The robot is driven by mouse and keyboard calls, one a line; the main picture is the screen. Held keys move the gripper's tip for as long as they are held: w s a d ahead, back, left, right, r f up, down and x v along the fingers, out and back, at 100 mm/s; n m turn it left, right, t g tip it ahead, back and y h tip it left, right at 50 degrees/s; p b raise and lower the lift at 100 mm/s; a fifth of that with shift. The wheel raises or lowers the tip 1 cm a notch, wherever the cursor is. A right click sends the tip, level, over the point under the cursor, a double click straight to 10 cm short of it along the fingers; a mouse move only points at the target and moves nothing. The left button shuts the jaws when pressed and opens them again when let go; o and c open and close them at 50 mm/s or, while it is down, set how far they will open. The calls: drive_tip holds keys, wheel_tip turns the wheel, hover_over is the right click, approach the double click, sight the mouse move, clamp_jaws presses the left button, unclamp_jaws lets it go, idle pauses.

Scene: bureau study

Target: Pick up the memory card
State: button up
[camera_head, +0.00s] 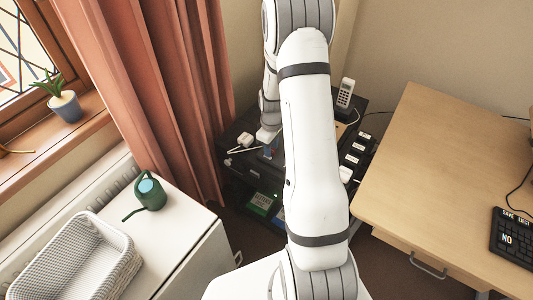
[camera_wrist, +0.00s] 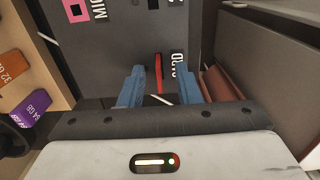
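My gripper (camera_wrist: 160,72) is open in the wrist view, with its two blue fingers apart. A thin red upright piece (camera_wrist: 158,68) shows between the fingertips, touching neither finger as far as I can see. At the left edge lie an orange piece (camera_wrist: 12,66) marked "32" and a purple piece (camera_wrist: 30,107) marked "64 GB", which look like memory cards.
The dark shelf unit (camera_head: 233,160) holds a cordless phone (camera_head: 345,93) and a white plug (camera_head: 245,139). A wooden desk (camera_head: 440,150) with a keyboard (camera_head: 515,238) stands at right. A white cabinet with a basket (camera_head: 75,262) and a green watering can (camera_head: 150,192) is at left.

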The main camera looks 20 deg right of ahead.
drive_tip(key=shift+c, duration=0.2)
clamp_jaws()
